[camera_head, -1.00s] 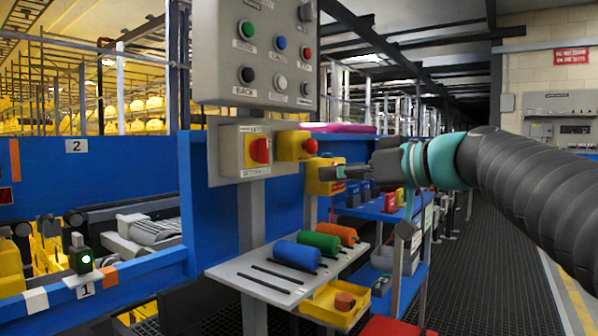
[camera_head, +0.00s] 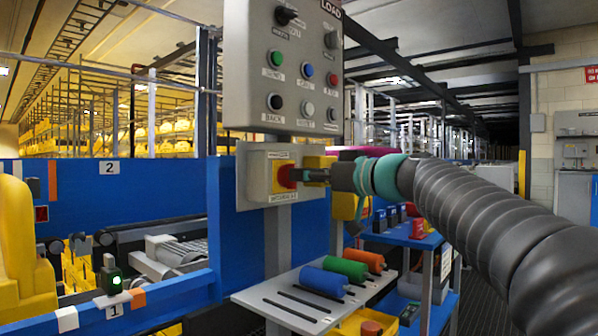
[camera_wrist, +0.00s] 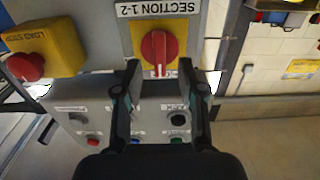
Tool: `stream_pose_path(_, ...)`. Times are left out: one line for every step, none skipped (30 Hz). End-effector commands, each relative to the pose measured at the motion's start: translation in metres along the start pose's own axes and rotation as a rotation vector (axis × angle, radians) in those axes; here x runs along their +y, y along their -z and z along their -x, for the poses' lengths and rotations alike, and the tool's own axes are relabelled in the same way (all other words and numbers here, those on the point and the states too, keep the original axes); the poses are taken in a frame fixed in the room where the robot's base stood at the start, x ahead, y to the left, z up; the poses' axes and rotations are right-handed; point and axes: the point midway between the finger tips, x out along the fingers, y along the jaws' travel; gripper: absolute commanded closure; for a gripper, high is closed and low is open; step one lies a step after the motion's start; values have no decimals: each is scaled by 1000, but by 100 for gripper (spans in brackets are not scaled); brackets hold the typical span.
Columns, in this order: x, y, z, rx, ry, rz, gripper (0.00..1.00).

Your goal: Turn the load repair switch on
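A grey control panel (camera_head: 287,75) marked LOAD hangs at upper middle in the head view. A black rotary knob (camera_head: 287,16) is at its top, its small labels hard to read. Below the panel is a grey box with a yellow plate and a red rotary knob (camera_head: 287,177). The wrist view shows this red knob (camera_wrist: 158,47) beside a SECTION 1-2 label. My gripper (camera_head: 312,175) is in front of the red knob. In the wrist view my gripper's fingers (camera_wrist: 160,72) are apart with nothing between them, pointing toward the knob; contact cannot be told.
A yellow LOAD STOP box (camera_wrist: 50,45) with a red button is close beside the red-knob box. The panel's lower buttons (camera_wrist: 145,125) lie near my fingers in the wrist view. Below stands a grey shelf (camera_head: 285,310) with blue, green and orange cylinders.

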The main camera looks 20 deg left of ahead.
Motion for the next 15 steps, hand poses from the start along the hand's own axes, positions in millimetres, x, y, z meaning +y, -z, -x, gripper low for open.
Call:
stream_pose_path(0, 1, -7, -1, 2, 0, 60)
stream_pose_path(0, 1, -10, -1, 2, 0, 60)
stream_pose_path(0, 1, -14, -1, 1, 0, 60)
stream_pose_path(0, 0, -16, -1, 1, 0, 60)
stream_pose_path(0, 0, -18, -1, 1, 0, 60)
stream_pose_path(0, 0, -20, -1, 0, 0, 60)
stream_pose_path(0, 0, -21, -1, 0, 0, 60)
stream_pose_path(0, 0, -22, -1, 0, 0, 60)
stream_pose_path(0, 0, -22, -1, 0, 1, 60)
stream_pose_path(0, 0, -23, -1, 0, 1, 60)
stream_pose_path(0, 0, -23, -1, 0, 1, 60)
stream_pose_path(0, 0, -23, -1, 0, 1, 60)
stream_pose_path(0, 0, -23, -1, -1, 1, 60)
stream_pose_path(0, 0, -23, -1, 0, 1, 60)
stream_pose_path(0, 0, -23, -1, 0, 1, 60)
